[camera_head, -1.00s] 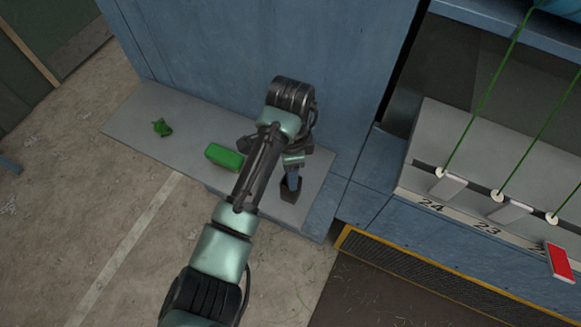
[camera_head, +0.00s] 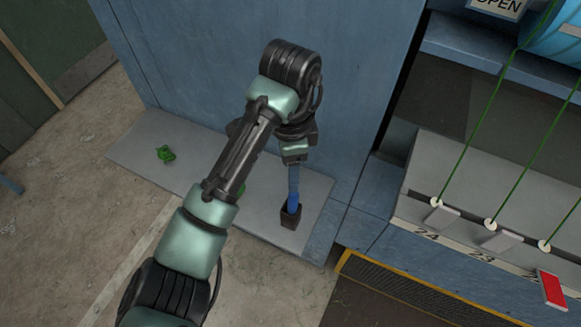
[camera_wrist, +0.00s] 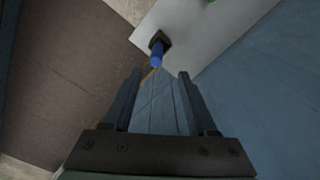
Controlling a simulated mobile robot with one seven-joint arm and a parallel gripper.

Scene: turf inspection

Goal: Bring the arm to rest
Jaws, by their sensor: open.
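My arm reaches up and over the grey ledge in the head view. My gripper (camera_wrist: 159,74) is open in the wrist view, with nothing between its fingers. In the head view it (camera_head: 294,168) points down above a small dark holder (camera_head: 290,218). A bright blue handle (camera_head: 293,204) stands in the holder. In the wrist view the blue handle (camera_wrist: 157,57) and dark holder (camera_wrist: 163,40) lie beyond the fingertips, apart from them.
The grey ledge (camera_head: 140,143) also bears a crumpled green thing (camera_head: 165,153) and a green block (camera_head: 241,190), mostly hidden by my arm. A blue wall (camera_head: 220,60) stands close behind. At right are green cords, numbered slots and a red tag (camera_head: 552,290).

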